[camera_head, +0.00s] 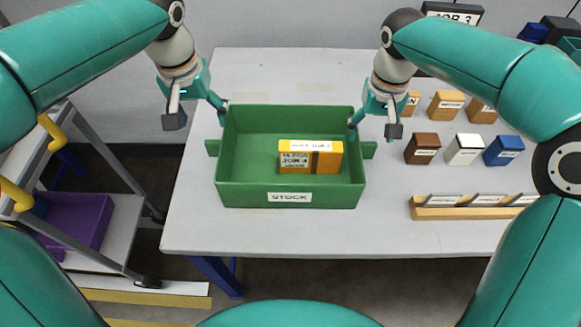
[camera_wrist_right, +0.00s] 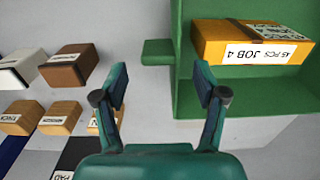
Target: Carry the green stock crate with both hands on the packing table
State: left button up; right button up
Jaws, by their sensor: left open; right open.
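The green stock crate (camera_head: 236,193) stands on the packing table (camera_head: 300,232), its STOCK label facing me. A yellow-orange JOB 4 box (camera_head: 310,158) lies inside it; the box also shows in the right wrist view (camera_wrist_right: 255,45). The crate has a small green tab on its left side (camera_head: 212,147) and one on its right (camera_head: 369,150). My left gripper (camera_head: 198,112) is open and empty above the left tab. My right gripper (camera_head: 373,128) is open and empty by the right tab. In the right wrist view the tab (camera_wrist_right: 157,52) lies ahead, between the fingertips (camera_wrist_right: 160,88).
Right of the crate stand brown (camera_head: 422,148), white (camera_head: 464,149) and blue (camera_head: 503,150) boxes, with tan boxes (camera_head: 446,105) behind and a wooden label rack (camera_head: 460,212) in front. A grey cart with a purple bin (camera_head: 75,220) stands left. The table's front left is clear.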

notch_tip(320, 180, up, 6)
jog(key=shift+f, duration=0.25)
dwell(0.4)
